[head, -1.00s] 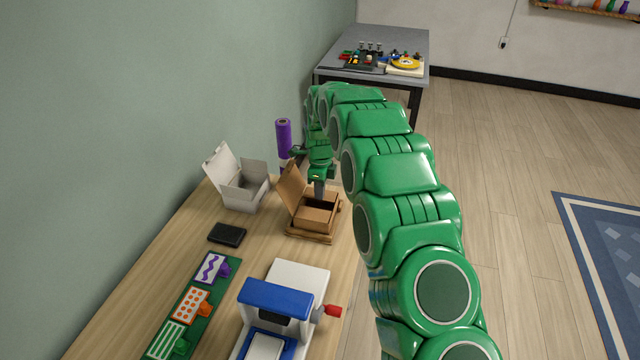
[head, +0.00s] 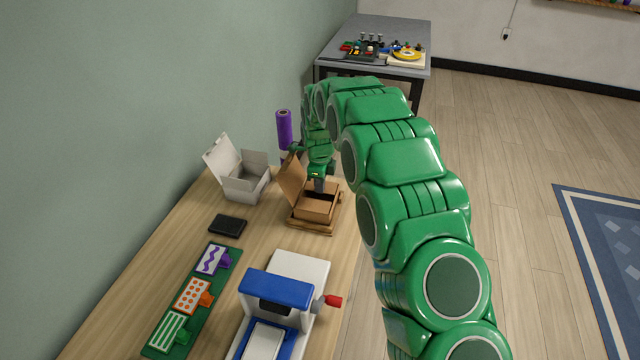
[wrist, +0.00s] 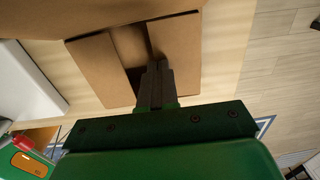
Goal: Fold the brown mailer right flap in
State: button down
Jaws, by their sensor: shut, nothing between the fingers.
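The brown mailer (head: 312,213) sits open on the wooden table, its lid (head: 292,182) raised on the left. My gripper (head: 318,186) points down over its far part, fingers shut and empty. In the wrist view the shut fingertips (wrist: 156,68) are over the mailer, beside the edge of a brown flap (wrist: 182,52) on the right. Another brown panel (wrist: 97,68) lies to their left, with a darker gap (wrist: 130,45) between. I cannot tell whether the fingers touch the right flap.
An open white box (head: 245,182) stands left of the mailer, and a purple roll (head: 284,128) stands behind it. A black block (head: 227,225), a green board with cards (head: 190,298) and a blue-white device (head: 278,300) are nearer. The table's right edge is close to the mailer.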

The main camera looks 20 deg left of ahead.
jog(key=shift+s+d+f, duration=0.1)
jog(key=shift+s+f, duration=0.15)
jog(key=shift+f, duration=0.1)
jog(key=shift+w+r, duration=0.15)
jog(key=shift+r, duration=1)
notch_tip(320, 180, up, 12)
jog(key=s+d+r+n, duration=0.35)
jog(key=s+d, duration=0.25)
jog(key=d, duration=0.2)
jog(key=s+d+r+n+g, duration=0.1)
jog(key=s+d+r+n, duration=0.1)
jog(key=s+d+r, duration=0.5)
jog(key=s+d+r+n, duration=0.2)
jog(key=s+d+n, duration=0.15)
jog(key=d, duration=0.55)
jog(key=s+d+n, duration=0.3)
jog(key=s+d, duration=0.1)
jog(key=s, duration=0.6)
jog(key=s+d+f+n, duration=0.1)
jog(key=s+d+n, duration=0.2)
jog(key=s, duration=0.8)
jog(key=s+d+f+n+g, duration=0.1)
jog(key=s+d, duration=0.4)
jog(key=s, duration=0.5)
jog(key=shift+s+d+n, duration=0.15)
jog(key=shift+s+n, duration=0.1)
jog(key=shift+n, duration=0.65)
